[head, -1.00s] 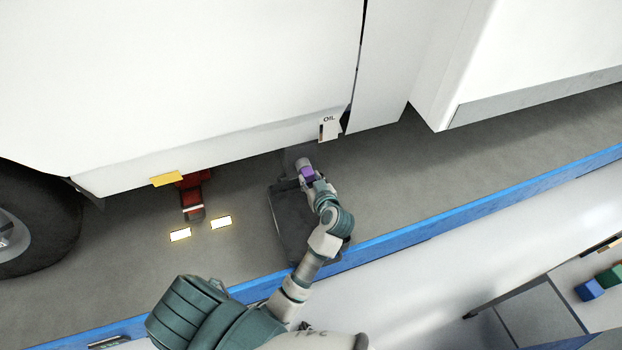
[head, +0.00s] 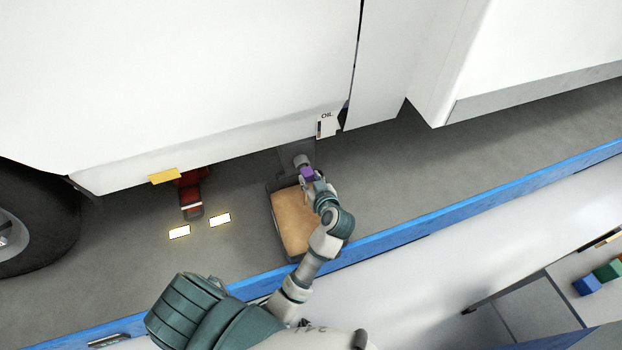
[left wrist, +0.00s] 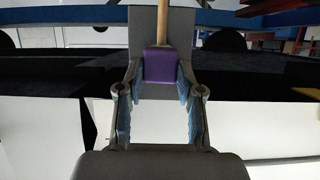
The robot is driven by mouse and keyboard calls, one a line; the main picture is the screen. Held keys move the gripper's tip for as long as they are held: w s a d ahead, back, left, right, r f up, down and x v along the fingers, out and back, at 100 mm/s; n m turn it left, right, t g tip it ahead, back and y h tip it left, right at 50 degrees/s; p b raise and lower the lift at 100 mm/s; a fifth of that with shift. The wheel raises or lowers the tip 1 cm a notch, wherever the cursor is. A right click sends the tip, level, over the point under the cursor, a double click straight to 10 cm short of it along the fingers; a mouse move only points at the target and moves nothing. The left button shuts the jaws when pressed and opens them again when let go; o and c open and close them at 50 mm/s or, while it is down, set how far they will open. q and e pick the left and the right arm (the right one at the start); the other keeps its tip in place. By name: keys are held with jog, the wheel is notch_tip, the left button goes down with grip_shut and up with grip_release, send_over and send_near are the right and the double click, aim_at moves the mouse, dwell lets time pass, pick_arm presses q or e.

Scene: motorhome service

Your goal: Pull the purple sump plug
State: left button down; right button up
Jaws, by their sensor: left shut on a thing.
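The purple sump plug (head: 306,173) is a small block beneath the lower edge of the white motorhome body (head: 200,80). My left gripper (head: 309,180) is shut on it. In the left wrist view the plug (left wrist: 160,66) sits between the blue-padded fingers. A tan stream (left wrist: 162,24) shows behind the plug there. A grey cylindrical fitting (head: 301,160) is just beyond the plug in the head view; I cannot tell whether they touch. Below the gripper, a dark tray (head: 270,207) holds a tan surface. My right gripper is not in view.
A white OIL tag (head: 327,126) hangs near the body's lower edge. A blue edge (head: 440,220) crosses the floor. Floor to the right is clear.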

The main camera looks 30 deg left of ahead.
pick_arm(q)
jog(key=shift+s+d, duration=0.75)
jog(key=shift+d, duration=0.15)
jog(key=shift+s+d, duration=0.7)
jog(key=shift+d, duration=0.2)
